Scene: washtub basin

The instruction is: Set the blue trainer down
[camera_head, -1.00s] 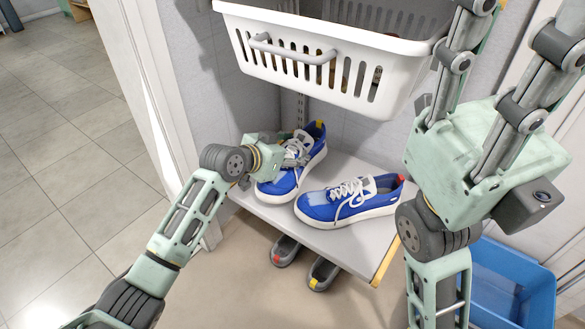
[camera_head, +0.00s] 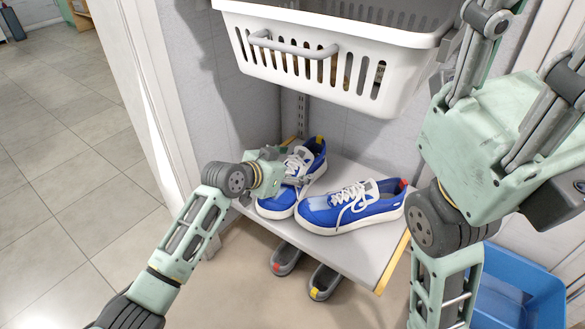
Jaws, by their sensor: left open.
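Two blue trainers with white soles and laces stand side by side on a grey shelf (camera_head: 360,250). The left trainer (camera_head: 318,158) has a yellow heel tab, and the right trainer (camera_head: 372,212) has a red one. My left gripper (camera_head: 298,178) is open at the left trainer, over its laced side. The gripper hides part of that shoe, and I cannot tell whether its fingers touch it. My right gripper (camera_head: 475,150) is large and close at the right of the view; its fingers point up toward the top edge and are partly cut off.
A white slotted basket (camera_head: 400,75) hangs above the shelf. Grey shoes (camera_head: 322,280) with red and yellow marks stand below the shelf. A blue tub (camera_head: 525,285) is at the lower right. Tiled floor is clear at left.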

